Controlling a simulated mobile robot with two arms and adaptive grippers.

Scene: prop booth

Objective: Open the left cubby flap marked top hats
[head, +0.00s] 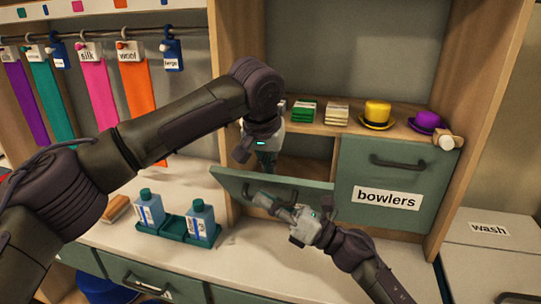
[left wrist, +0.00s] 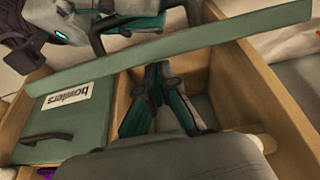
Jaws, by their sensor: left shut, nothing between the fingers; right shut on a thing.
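The left flap (head: 312,191) is green and stands tilted outward, part way open, with a dark cubby behind its top edge. No top hats label shows; my right gripper covers part of its front. In the left wrist view the flap (left wrist: 215,50) crosses as a long green panel. My left gripper (head: 266,165) is shut and empty, reaching down into the opening behind the flap; its fingers also show in the left wrist view (left wrist: 160,112). My right gripper (head: 278,207) is at the flap's outer face, shut on what appears to be its handle, mostly hidden.
The bowlers flap (head: 350,163) on the right is shut. Above it, a yellow hat (head: 377,114), a purple hat (head: 426,122) and folded cloths (head: 304,112) sit on the shelf. Bottles in a green tray (head: 174,227) and a brush (head: 116,209) stand on the counter at left.

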